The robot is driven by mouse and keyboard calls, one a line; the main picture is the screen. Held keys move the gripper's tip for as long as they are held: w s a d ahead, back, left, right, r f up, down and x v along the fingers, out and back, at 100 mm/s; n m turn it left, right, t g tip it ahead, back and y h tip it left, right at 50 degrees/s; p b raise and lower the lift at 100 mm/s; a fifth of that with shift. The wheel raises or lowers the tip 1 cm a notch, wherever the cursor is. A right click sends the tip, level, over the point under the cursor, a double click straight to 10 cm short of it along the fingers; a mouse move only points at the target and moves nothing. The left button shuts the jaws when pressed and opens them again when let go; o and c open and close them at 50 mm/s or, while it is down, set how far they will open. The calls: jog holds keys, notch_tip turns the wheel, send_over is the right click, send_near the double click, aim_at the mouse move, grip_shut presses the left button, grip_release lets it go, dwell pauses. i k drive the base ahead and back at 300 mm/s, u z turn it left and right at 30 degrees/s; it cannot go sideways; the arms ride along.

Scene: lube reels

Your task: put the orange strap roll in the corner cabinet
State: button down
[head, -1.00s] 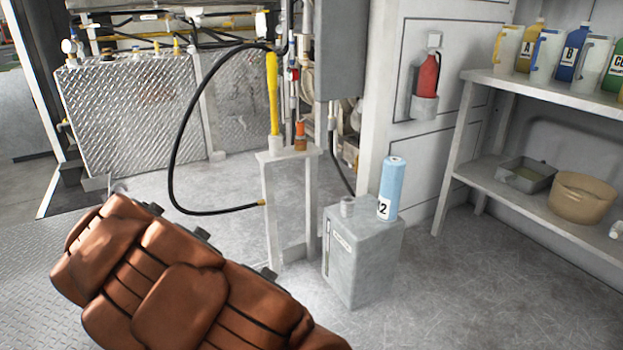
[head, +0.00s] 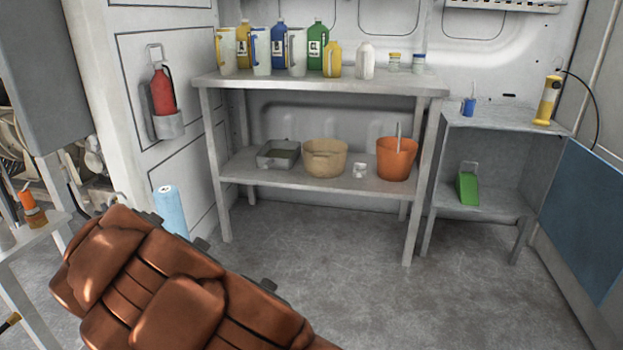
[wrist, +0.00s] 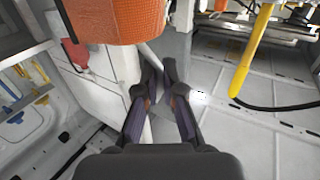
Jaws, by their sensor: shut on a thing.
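In the wrist view, my gripper (wrist: 157,72) is shut, with its two dark fingers close together. A large orange textured thing, which looks like the orange strap roll (wrist: 115,22), fills the upper left just beyond the fingertips. Its top is cut off, and the exact contact with the fingers is unclear. In the head view, an open-fronted grey cabinet (head: 500,122) stands in the back right corner and looks like the corner cabinet. A blue item and a yellow one stand on its top, and a green wedge-like thing sits on its lower shelf. My gripper is outside the head view.
A long two-level shelf (head: 320,87) left of the corner cabinet holds several bottles and jugs above. An orange bucket (head: 397,160), a tan tub (head: 325,158) and a grey tray are below. A blue panel (head: 590,220) stands at the right. The floor (head: 390,290) before the shelves is clear.

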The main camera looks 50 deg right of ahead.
aim_at(500, 202)
jog(key=z, duration=2.5)
jog(key=k, duration=0.2)
jog(key=u, duration=0.05)
jog(key=i, duration=1.65)
